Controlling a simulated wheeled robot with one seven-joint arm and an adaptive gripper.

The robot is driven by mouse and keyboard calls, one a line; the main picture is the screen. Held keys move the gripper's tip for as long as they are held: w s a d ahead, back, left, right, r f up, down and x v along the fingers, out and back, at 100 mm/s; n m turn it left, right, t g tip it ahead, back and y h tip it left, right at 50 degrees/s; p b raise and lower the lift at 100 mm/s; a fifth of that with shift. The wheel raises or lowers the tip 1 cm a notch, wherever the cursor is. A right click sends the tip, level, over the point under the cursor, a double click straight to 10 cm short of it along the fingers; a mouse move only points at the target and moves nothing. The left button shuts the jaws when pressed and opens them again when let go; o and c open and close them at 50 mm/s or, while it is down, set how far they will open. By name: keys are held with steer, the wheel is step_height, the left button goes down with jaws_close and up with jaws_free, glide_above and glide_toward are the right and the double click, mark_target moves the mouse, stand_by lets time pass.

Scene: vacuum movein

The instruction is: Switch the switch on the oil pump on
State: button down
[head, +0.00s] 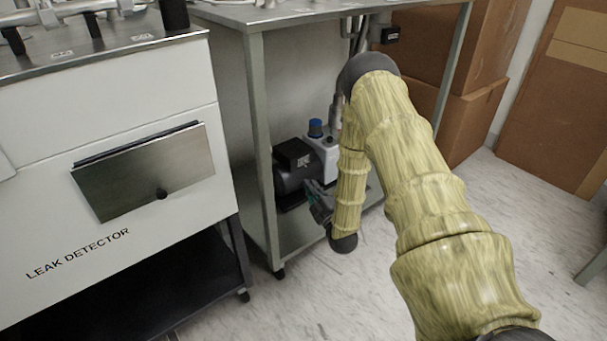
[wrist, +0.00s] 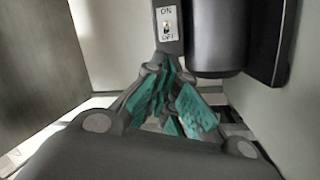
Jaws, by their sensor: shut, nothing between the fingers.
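The oil pump has a dark motor (head: 290,176), a pale body and a blue cap, and stands on the low shelf under the metal table in the head view. In the wrist view its switch (wrist: 167,27) is a small toggle on a pale plate marked ON above and OFF below. I cannot tell for sure which way the lever points. My gripper (wrist: 166,60) is shut and empty, its teal-padded fingers meeting just below the switch plate. I cannot tell if they touch it. In the head view my gripper (head: 316,198) is beside the pump, partly hidden by my arm.
The leak detector cabinet (head: 110,230) stands to the left. A table leg (head: 262,150) rises close left of the pump, and the tabletop (head: 290,14) is above it. Cardboard boxes (head: 460,120) stand behind at the right.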

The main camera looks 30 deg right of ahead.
steer(key=b, duration=0.4)
glide_toward(295, 161)
steer(key=x, duration=0.4)
steer(key=shift+w+d, duration=0.1)
steer(key=shift+w, duration=0.15)
steer(key=shift+x, duration=0.8)
steer(key=shift+r, duration=0.1)
